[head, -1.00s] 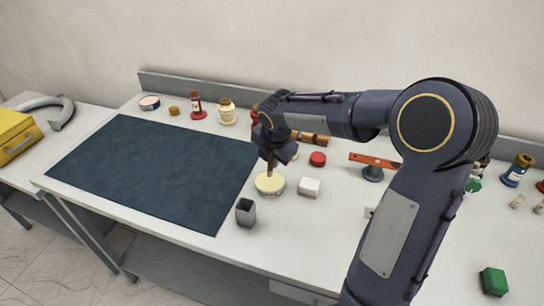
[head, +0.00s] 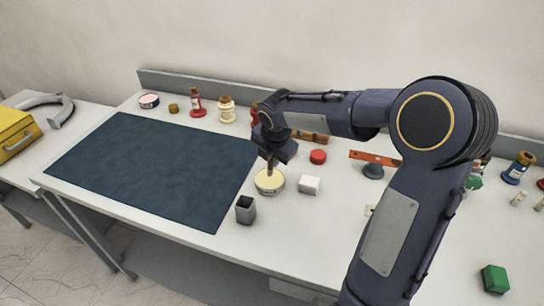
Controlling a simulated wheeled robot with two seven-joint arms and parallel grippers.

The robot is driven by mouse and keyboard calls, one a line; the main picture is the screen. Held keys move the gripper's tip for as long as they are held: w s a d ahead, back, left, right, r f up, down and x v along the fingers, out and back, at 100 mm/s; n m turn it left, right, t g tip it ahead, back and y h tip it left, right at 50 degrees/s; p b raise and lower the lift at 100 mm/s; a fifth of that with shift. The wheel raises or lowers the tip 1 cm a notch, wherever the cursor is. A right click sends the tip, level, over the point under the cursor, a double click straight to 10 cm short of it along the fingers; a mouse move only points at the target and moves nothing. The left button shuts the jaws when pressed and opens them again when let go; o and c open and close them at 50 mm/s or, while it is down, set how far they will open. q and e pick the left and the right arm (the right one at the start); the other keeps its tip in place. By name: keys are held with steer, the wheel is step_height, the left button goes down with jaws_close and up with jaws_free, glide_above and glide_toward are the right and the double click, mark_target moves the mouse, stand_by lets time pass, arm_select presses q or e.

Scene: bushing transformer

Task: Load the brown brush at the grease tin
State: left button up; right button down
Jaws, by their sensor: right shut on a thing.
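The grease tin (head: 269,181) is a round, low tin with a pale yellow top, standing on the white table just right of the dark mat. My right gripper (head: 271,158) is above it, pointing down, shut on the brown brush (head: 270,169). Only a short brown piece of the brush shows below the jaws. Its lower end is at the tin's pale surface; I cannot tell how deep it reaches. My left gripper is not in view.
A grey square cup (head: 246,210) stands in front of the tin and a white block (head: 309,185) to its right. A red round thing (head: 318,157) is behind the block. Bottles and jars (head: 227,110) line the back. The dark mat (head: 150,170) is bare.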

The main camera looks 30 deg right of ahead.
steer(key=shift+f+b, duration=0.3)
steer(key=shift+f, duration=0.2)
steer(key=shift+f, duration=0.1)
stand_by(1.1)
step_height(320, 180, up, 7)
steer(key=p, duration=0.6)
steer(key=shift+p, duration=0.3)
steer(key=shift+a, duration=0.1)
stand_by(0.5)
steer(key=shift+a+f+m, duration=0.1)
steer(key=shift+m, duration=0.2)
steer(key=a+f+m+g+h+b, duration=0.1)
steer(key=a+f+m+g, duration=0.1)
steer(key=a+m, duration=0.3)
steer(key=w+a+f+m+g+h+b, duration=0.1)
steer(key=a+m, duration=0.4)
steer(key=m, duration=0.8)
steer(key=shift+w+a+f+g+b, duration=0.3)
steer(key=shift+f+g, duration=0.45)
steer(key=shift+g, duration=0.45)
